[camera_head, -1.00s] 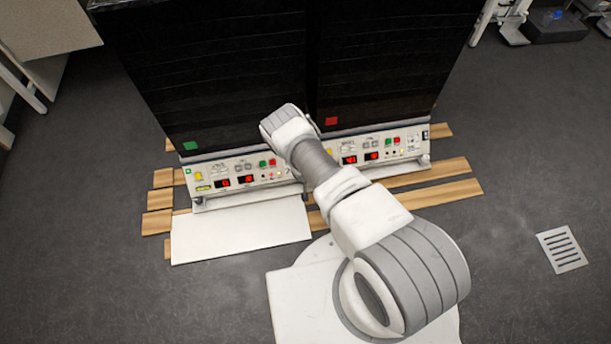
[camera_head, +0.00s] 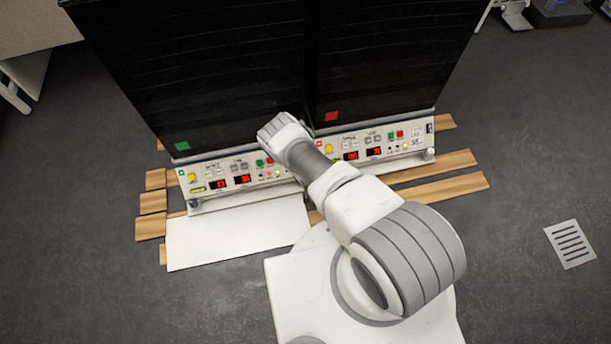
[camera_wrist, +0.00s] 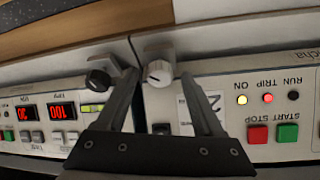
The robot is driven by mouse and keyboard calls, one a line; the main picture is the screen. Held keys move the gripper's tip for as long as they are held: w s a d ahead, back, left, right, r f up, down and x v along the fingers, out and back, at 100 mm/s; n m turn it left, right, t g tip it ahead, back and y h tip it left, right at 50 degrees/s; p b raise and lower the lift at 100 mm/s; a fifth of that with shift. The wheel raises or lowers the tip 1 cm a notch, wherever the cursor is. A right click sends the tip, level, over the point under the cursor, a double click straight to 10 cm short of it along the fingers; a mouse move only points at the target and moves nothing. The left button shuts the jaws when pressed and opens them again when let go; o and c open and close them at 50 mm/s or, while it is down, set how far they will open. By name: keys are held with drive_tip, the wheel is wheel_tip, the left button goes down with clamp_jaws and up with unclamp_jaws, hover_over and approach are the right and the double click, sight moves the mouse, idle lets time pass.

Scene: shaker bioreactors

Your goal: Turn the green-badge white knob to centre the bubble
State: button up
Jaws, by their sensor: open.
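In the wrist view, which is upside down, a white knob (camera_wrist: 158,73) with a pointer mark sits at the edge of a unit's panel. My open gripper (camera_wrist: 157,78) has one finger on each side of it; I cannot tell whether they touch it. A black knob (camera_wrist: 98,80) is just outside the left finger. In the head view, the left unit (camera_head: 222,176) carries a green badge (camera_head: 181,146) and the right unit a red badge (camera_head: 331,116). A yellow-green level window (camera_head: 197,189) is at the left unit's left end; its bubble is too small to read. My arm hides the gripper there.
Red and green buttons (camera_wrist: 287,133) and lit lamps lie right of the white knob in the wrist view. Wooden planks (camera_head: 437,194) lie under the units, and a white board (camera_head: 235,235) lies in front.

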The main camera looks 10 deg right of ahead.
clamp_jaws()
idle(0.4)
drive_tip(key=shift+n, duration=0.3)
drive_tip(key=n, duration=0.1)
drive_tip(key=n+y, duration=0.1)
drive_tip(key=n, duration=0.1)
drive_tip(key=n+y, duration=0.1)
drive_tip(key=n, duration=0.1)
drive_tip(key=shift+w+d, duration=0.1)
drive_tip(key=shift+d, duration=0.2)
drive_tip(key=n+y, duration=0.1)
drive_tip(key=n, duration=0.1)
drive_tip(key=n+y, duration=0.1)
drive_tip(key=n, duration=0.1)
drive_tip(key=shift+d+n+g, duration=0.1)
drive_tip(key=shift+n+g, duration=0.2)
drive_tip(key=shift+n, duration=0.5)
drive_tip(key=shift+w, duration=0.1)
unclamp_jaws()
